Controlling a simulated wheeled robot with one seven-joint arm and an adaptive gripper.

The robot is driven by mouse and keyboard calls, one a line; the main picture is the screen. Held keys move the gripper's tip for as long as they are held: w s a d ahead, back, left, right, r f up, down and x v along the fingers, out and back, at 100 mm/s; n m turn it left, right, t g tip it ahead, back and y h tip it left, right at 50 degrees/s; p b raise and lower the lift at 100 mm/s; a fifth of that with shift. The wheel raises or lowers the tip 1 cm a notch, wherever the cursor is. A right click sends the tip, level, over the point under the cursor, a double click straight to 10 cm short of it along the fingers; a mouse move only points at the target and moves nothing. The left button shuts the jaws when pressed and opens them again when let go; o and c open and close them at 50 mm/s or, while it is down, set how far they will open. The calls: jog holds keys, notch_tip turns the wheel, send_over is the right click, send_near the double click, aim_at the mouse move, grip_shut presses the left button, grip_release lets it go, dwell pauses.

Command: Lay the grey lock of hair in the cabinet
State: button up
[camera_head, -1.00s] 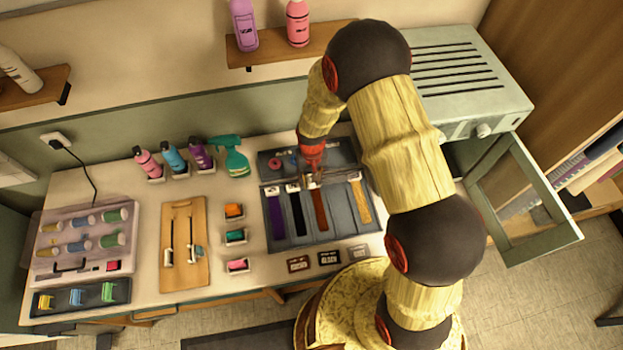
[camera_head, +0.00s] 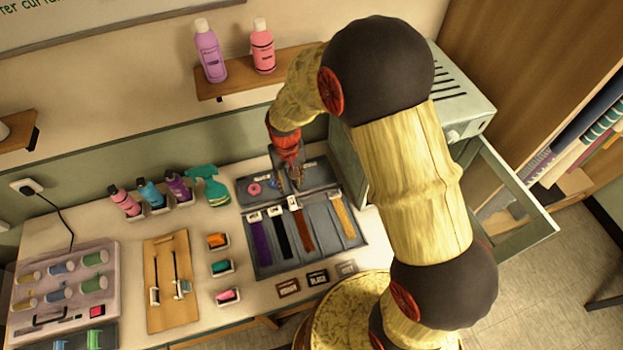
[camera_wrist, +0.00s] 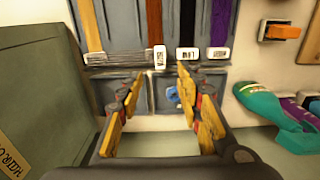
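The hair tray (camera_head: 262,262) holds purple (camera_head: 260,238), black (camera_head: 281,236), brown (camera_head: 302,232) and blonde (camera_head: 343,215) locks in slots. A streaky grey strip (camera_wrist: 113,58) lies crosswise by the blonde lock's end in the wrist view. It may be the grey lock, but I cannot tell for sure. My gripper (camera_head: 290,185) points down over the tray's back compartments. In the wrist view its fingers (camera_wrist: 157,92) are wide apart with nothing between them.
A green spray bottle (camera_head: 208,188) and several coloured bottles stand left of the tray. Small coloured clips (camera_head: 221,266) lie beside it, and small label cards (camera_head: 318,278) lie in front. A shelf (camera_head: 215,90) with two bottles hangs above.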

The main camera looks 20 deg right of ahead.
jog(key=s+d+r+t, duration=0.1)
jog(key=s+d+r, duration=0.15)
jog(key=r, duration=0.75)
jog(key=s+d+r+t, duration=0.2)
jog(key=s+r, duration=0.2)
jog(key=r, duration=0.6)
jog(key=s+d+r+t, duration=0.2)
jog(key=s+r, duration=0.8)
jog(key=s, duration=0.5)
jog(key=shift+d+r+t, duration=0.25)
jog(key=shift+d+t, duration=0.05)
jog(key=shift+d, duration=0.45)
